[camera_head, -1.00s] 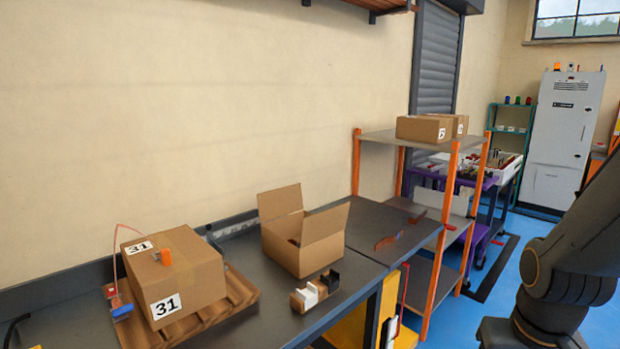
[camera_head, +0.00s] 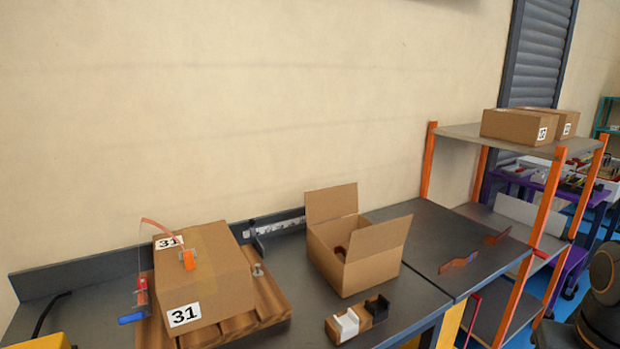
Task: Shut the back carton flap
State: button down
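An open brown carton (camera_head: 372,275) stands on the dark workbench, right of the picture's middle. Its back flap (camera_head: 331,202) stands up, leaning a little back toward the wall. Another flap (camera_head: 380,236) sticks up and outward on the carton's right side. Something reddish shows inside, too small to make out. My gripper is not in view; only a dark part of my arm (camera_head: 605,275) shows at the right edge, well away from the carton.
A closed carton marked 31 (camera_head: 212,280) sits on a wooden pallet (camera_head: 268,300) to the left. A small holder with white and black pieces (camera_head: 358,318) lies in front of the open carton. An orange-post shelf (camera_head: 545,200) with cartons stands right. The wall is close behind the bench.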

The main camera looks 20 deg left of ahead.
aim_at(327, 203)
jog(key=u, duration=0.55)
jog(key=i, duration=0.6)
jog(key=u, duration=0.6)
